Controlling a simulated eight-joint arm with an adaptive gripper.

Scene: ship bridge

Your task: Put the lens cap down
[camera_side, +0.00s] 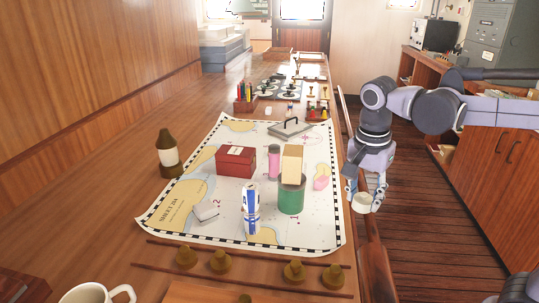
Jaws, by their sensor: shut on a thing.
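The lens cap (362,202) looks like a small pale, cream-coloured round piece. My gripper (364,200) is shut on it at the right of the picture. The gripper points down and holds the cap beside the right edge of the chart, near the long wooden table's right edge. I cannot tell how high above the surface the cap is, or whether it is over the table or past its edge.
The chart (215,222) bears a red box (236,161), a green cylinder (291,196) with a tan block (292,163), a blue-and-white can (251,208) and a pink bottle (274,162). A mug (92,294) is in front.

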